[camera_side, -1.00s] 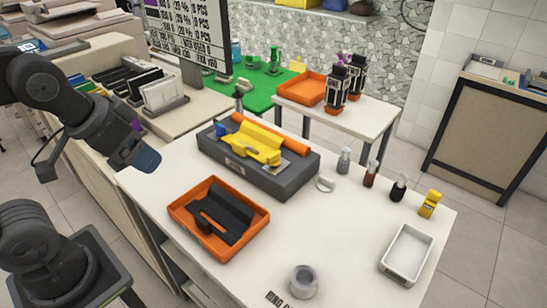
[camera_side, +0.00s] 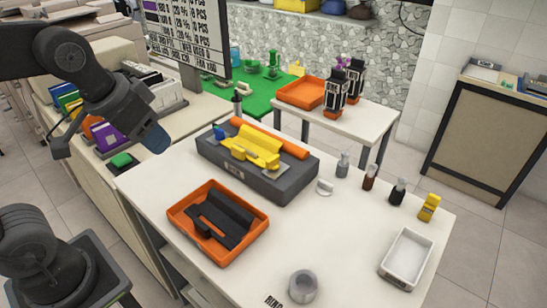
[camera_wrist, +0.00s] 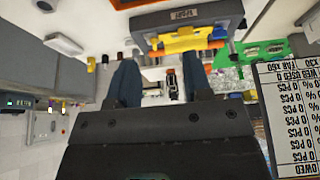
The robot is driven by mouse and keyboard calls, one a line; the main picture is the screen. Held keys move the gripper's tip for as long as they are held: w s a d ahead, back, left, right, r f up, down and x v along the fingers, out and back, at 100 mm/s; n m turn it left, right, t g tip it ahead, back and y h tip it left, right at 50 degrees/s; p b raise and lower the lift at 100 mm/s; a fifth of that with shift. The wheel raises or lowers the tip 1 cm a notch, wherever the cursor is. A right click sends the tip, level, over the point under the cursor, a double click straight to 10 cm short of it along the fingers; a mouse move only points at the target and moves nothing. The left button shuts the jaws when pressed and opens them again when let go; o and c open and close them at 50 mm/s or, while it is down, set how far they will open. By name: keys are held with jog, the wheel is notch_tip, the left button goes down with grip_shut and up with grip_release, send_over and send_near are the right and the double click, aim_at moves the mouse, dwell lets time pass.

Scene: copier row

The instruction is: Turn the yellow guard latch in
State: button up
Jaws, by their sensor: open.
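A dark grey unit (camera_side: 215,158) sits on the white table. On it are a yellow guard (camera_side: 257,150), a long orange roller (camera_side: 275,138) and a small blue part (camera_side: 219,133) at its left end. Which bit of the yellow is the latch, I cannot tell. In the wrist view the yellow guard (camera_wrist: 185,43) shows near the top, beyond my fingers. My gripper (camera_side: 155,138) is left of the unit, above the gap beside the table and clear of the unit. Its two dark blue fingers (camera_wrist: 160,78) are apart with nothing held between them.
An orange tray (camera_side: 190,231) with a black part (camera_side: 222,218) stands in front of the unit. Small bottles (camera_side: 369,178), a white tray (camera_side: 388,262) and a grey tape roll (camera_side: 303,287) are to the right. A board (camera_side: 195,30) stands behind my arm.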

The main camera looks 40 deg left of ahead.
jog(key=w, duration=0.4)
jog(key=w+d+r+g, duration=0.1)
jog(key=w, duration=0.3)
jog(key=w+r+g, duration=0.1)
jog(key=w, duration=0.3)
jog(key=shift+w+d+r, duration=0.1)
jog(key=shift+w+d, duration=0.05)
jog(key=shift+d, duration=0.2)
jog(key=shift+c, duration=0.5)
jog(key=g, duration=0.3)
send_over(274, 157)
notch_tip(274, 157, down, 7)
jog(key=shift+m, duration=0.4)
notch_tip(274, 157, down, 14)
jog(key=shift+r, duration=0.25)
